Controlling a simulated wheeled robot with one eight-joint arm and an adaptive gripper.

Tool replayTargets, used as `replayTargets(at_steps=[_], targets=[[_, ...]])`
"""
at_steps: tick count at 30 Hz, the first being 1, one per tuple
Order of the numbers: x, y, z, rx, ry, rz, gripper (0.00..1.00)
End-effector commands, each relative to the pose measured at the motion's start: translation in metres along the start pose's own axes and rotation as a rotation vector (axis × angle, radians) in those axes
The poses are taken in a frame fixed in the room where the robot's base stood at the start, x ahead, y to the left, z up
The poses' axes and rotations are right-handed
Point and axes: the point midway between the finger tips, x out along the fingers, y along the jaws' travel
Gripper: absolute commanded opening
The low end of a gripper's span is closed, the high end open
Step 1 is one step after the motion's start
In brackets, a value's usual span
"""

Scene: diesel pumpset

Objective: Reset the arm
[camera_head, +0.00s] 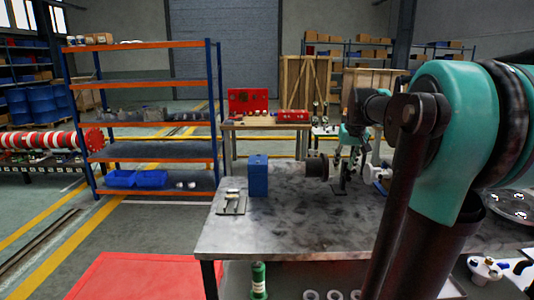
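My arm stands at the right of the head view, with a large teal joint close to the camera and dark links. Its far end reaches over the grey metal table (235,235). My gripper (344,168) seems to hang there, small and dark, among other dark parts. Its fingers are too small to tell apart, and I cannot tell whether it holds anything. A dark round spool-like part (317,166) is just left of it. A blue box (258,176) stands upright on the table further left.
A small plate with light parts (232,203) lies at the table's left edge. A blue and orange shelf (150,150) stands behind. A red toolbox (248,101) is on a wooden bench (262,126). The front left of the tabletop is clear. A red surface (135,277) lies below left.

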Motion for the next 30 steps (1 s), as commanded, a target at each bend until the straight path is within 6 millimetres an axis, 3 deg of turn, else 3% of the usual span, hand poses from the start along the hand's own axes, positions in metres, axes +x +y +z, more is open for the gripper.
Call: replayTargets(at_steps=[11, 17, 20, 23, 27, 30], targets=[[0.033, -0.019, 0.049, -0.002, -0.005, -0.002, 0.36], [0.061, -0.034, 0.097, -0.002, -0.009, -0.004, 0.36], [0.078, -0.044, 0.131, -0.002, -0.011, -0.005, 0.36], [0.099, -0.055, 0.179, -0.002, -0.014, -0.005, 0.36], [0.129, -0.07, 0.259, -0.002, -0.019, -0.006, 0.36], [0.142, -0.076, 0.303, 0.0, -0.021, -0.006, 0.36]])
